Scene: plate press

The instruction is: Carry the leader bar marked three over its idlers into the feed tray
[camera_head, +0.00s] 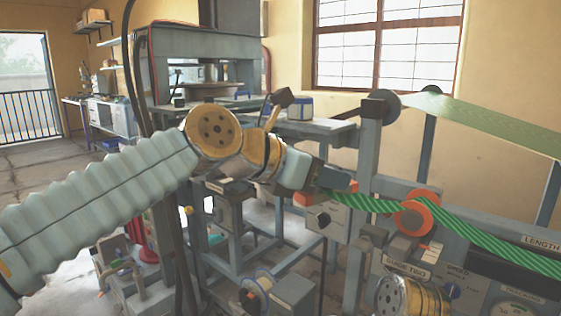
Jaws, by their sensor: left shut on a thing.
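My left gripper (326,187) reaches in from the left and is shut at the end of a green and dark striped band (480,228). The leader bar at that end is mostly hidden by the fingers, and no number on it can be read. The band runs from the gripper to the right, over an orange idler (417,214), and on to the right edge. I cannot pick out the feed tray with certainty. A yellow joint of my right arm (408,296) shows at the bottom right; its gripper is out of view.
A grey post with a dark roller (381,107) stands behind the gripper, with a pale green sheet (485,122) running right from it. A large press (208,65) stands behind my left arm. Grey control boxes (325,218) sit below the gripper. Open floor lies far left.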

